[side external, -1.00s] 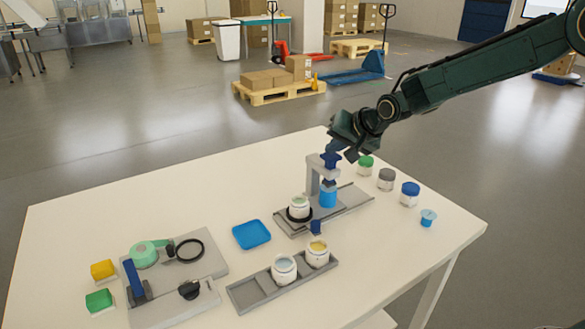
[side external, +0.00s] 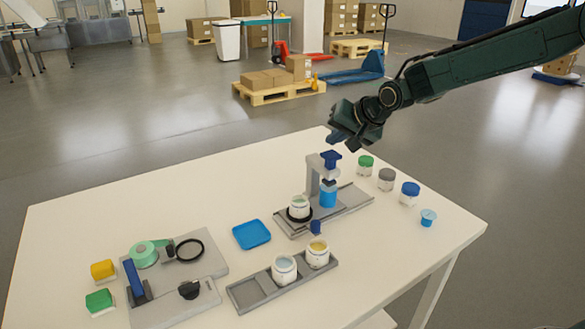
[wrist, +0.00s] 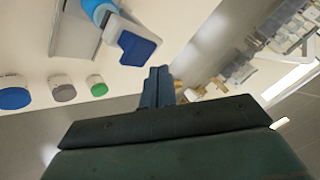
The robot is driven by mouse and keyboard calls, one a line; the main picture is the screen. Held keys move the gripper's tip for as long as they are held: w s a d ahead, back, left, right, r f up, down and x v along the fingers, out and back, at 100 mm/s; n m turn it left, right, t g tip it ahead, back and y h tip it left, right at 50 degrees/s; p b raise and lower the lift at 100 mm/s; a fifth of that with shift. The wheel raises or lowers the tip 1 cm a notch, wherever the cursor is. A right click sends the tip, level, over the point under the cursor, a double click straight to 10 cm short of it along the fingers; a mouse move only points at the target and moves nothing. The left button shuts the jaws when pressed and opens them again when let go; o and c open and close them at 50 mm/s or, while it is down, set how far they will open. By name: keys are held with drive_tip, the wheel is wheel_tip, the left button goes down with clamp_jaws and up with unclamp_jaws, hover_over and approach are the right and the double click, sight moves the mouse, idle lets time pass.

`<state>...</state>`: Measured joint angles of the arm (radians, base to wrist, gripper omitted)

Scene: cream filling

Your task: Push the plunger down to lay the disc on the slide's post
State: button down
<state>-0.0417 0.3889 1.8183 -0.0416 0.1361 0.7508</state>
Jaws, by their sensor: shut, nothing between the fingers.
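The plunger's dark blue cap (side external: 331,155) tops a grey press stand (side external: 313,178); in the wrist view the cap (wrist: 138,48) lies just left of my fingertips. A bright blue cylinder (side external: 328,196) sits under the press arm. The grey slide (side external: 352,201) runs under the stand, and a white open jar (side external: 299,206) stands in a black ring at its left end. My gripper (side external: 337,137) is shut and empty, above the plunger cap and apart from it; its closed fingers show in the wrist view (wrist: 158,74). I cannot make out the disc or the post.
Jars with green (side external: 366,160), grey (side external: 387,174) and blue (side external: 410,188) lids stand right of the press. A grey tray (side external: 252,292) with two open jars lies in front. A blue dish (side external: 251,234) is at the left. The table's far left area is clear.

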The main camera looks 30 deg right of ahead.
wheel_tip(320, 180, up, 6)
drive_tip(key=shift+f, duration=0.25)
idle(0.4)
idle(0.6)
drive_tip(key=s+d+r+n+g, duration=0.1)
drive_tip(key=s+r+n, duration=0.15)
drive_tip(key=s, duration=0.75)
drive_tip(key=s+d+r+n+g, duration=0.1)
drive_tip(key=s+r, duration=0.2)
drive_tip(key=s, duration=0.7)
drive_tip(key=s+f+n, duration=0.2)
drive_tip(key=s, duration=0.8)
drive_tip(key=s+d+f+n+g+h, duration=0.1)
drive_tip(key=s+f+n, duration=0.1)
drive_tip(key=s, duration=0.8)
drive_tip(key=shift+d+f+g, duration=0.25)
drive_tip(key=shift+f+g, duration=0.05)
drive_tip(key=shift+f, duration=0.3)
